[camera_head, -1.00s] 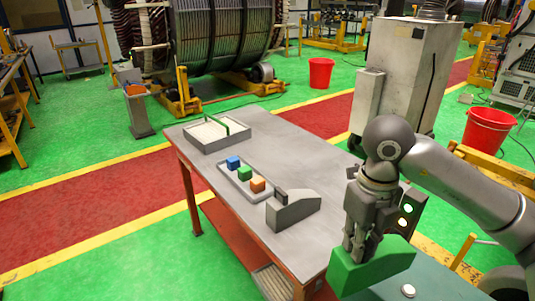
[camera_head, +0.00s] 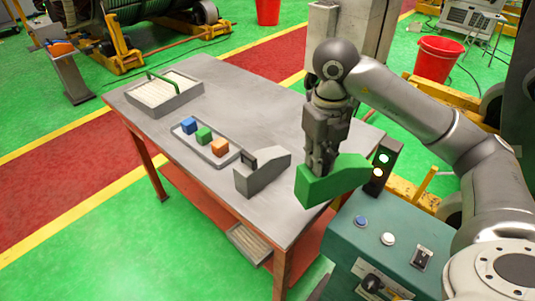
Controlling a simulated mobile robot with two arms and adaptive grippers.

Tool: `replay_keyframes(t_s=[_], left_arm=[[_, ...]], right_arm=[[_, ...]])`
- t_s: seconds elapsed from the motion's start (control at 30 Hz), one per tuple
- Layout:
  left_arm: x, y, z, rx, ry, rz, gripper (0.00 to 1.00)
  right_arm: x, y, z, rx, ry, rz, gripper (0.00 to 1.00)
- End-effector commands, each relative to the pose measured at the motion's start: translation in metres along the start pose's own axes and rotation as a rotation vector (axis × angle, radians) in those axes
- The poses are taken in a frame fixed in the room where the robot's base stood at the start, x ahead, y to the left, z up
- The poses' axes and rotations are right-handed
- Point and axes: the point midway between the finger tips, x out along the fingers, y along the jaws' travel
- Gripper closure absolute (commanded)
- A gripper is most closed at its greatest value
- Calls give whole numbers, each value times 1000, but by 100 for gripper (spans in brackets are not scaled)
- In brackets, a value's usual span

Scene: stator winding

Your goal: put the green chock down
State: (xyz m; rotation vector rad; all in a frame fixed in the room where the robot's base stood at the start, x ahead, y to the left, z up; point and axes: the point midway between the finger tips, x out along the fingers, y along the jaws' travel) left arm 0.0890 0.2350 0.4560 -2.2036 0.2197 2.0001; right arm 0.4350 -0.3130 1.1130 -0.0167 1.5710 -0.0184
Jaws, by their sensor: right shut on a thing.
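The green chock (camera_head: 330,182) is a wedge-shaped block in the head view, right of centre, by the table's right edge. My right gripper (camera_head: 321,170) is shut on it from above, fingers pointing down. The chock appears to be held above the table's right edge; its underside and any contact are hidden. A grey chock of similar shape (camera_head: 265,174) stands on the grey table (camera_head: 240,100), just left of the green one. My left gripper is not in view.
A small tray (camera_head: 187,145) holds blue, green and orange cubes. A box with a green handle (camera_head: 160,98) stands at the table's far left. A teal control console (camera_head: 345,235) with buttons and a lit signal box (camera_head: 381,168) are close right. The table's middle back is clear.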

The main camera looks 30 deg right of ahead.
Motion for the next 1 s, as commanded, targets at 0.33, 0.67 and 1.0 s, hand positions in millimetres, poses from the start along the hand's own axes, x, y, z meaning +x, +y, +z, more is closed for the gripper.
replay_keyframes(t_s=[0.33, 0.67, 1.0], left_arm=[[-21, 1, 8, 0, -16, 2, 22], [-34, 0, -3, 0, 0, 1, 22], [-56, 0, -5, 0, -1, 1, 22]], right_arm=[[36, 34, 59, 0, 5, 3, 100], [74, 48, 88, 0, -1, 0, 100], [106, 52, 93, 0, 1, 0, 100]])
